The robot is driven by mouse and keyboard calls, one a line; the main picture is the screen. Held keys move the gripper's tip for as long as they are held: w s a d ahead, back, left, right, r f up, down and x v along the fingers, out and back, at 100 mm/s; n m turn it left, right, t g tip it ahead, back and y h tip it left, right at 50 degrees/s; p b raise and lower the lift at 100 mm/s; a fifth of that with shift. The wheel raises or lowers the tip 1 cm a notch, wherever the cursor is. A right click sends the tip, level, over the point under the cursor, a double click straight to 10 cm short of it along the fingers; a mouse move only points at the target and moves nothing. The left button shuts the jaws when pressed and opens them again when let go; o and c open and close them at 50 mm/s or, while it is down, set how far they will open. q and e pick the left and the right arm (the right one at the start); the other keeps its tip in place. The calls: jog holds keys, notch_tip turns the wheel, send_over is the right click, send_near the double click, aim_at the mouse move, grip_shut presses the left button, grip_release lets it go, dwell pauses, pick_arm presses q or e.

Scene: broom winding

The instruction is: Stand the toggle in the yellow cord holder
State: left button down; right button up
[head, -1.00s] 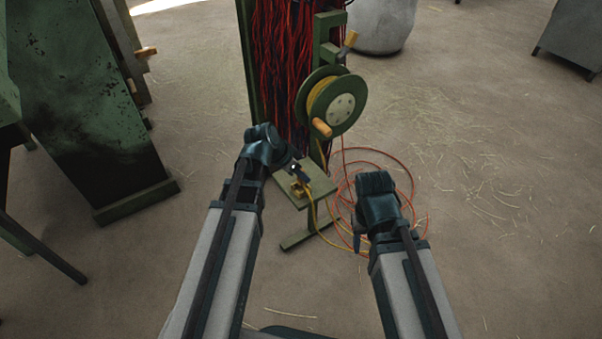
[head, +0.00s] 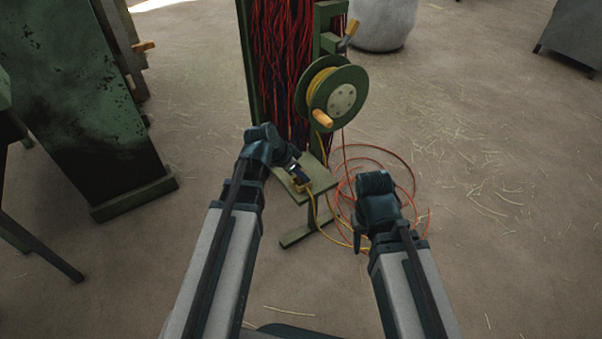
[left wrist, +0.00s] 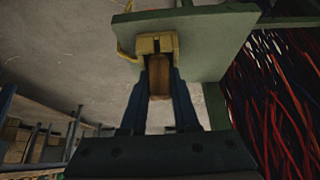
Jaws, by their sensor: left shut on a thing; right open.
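The toggle (left wrist: 159,75) is a small brown wooden piece between the fingers of my left gripper (left wrist: 161,70) in the left wrist view. In the head view my left gripper (head: 300,178) reaches over a small green shelf (head: 322,181) and hides the toggle. The yellow cord holder (left wrist: 157,43) sits on the shelf, with the toggle's end at its opening; I cannot tell how deeply it sits. The holder is partly covered in the head view (head: 304,187). My right gripper (head: 361,236) is empty, pointing down near the cords.
A green reel (head: 341,98) with yellow cord and an orange handle (head: 322,118) stands above the shelf. Red and blue strands (head: 285,70) hang behind it. Orange cord loops (head: 402,172) lie on the floor at right. A green machine (head: 90,110) stands at left.

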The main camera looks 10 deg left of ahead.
pick_arm(q)
jog(key=c, duration=0.6)
grip_release()
jog(key=shift+r, duration=0.1)
jog(key=p+v, duration=1.2)
jog(key=v, duration=0.1)
jog(key=shift+s+a+r, duration=0.1)
jog(key=shift+a+r, duration=0.1)
jog(key=shift+r, duration=0.05)
jog(key=s+d+r+n+g+y+p, duration=0.1)
jog(key=s+d+r+p, duration=0.3)
jog(key=r+p, duration=0.2)
jog(key=s+d+r+n+g+y+p, duration=0.2)
jog(key=s+d+r+p, duration=0.2)
jog(key=p, duration=0.4)
jog(key=s+d+r+n+g+y+p, duration=0.1)
jog(key=s+d+r+y+p, duration=0.1)
jog(key=s+d+r+p, duration=0.2)
jog(key=shift+s+d+r+n+g+p, duration=0.15)
jog(key=shift+d+r+p, duration=0.2)
jog(key=shift+r+p, duration=0.3)
jog(key=shift+w+d+r+n+g+p, duration=0.1)
jog(key=shift+d+r+p, duration=0.3)
jog(key=shift+r, duration=0.4)
jog(key=shift+s+d+r+n+g+p, duration=0.15)
jog(key=shift+d+r+p, duration=0.15)
jog(key=shift+r+p, duration=0.35)
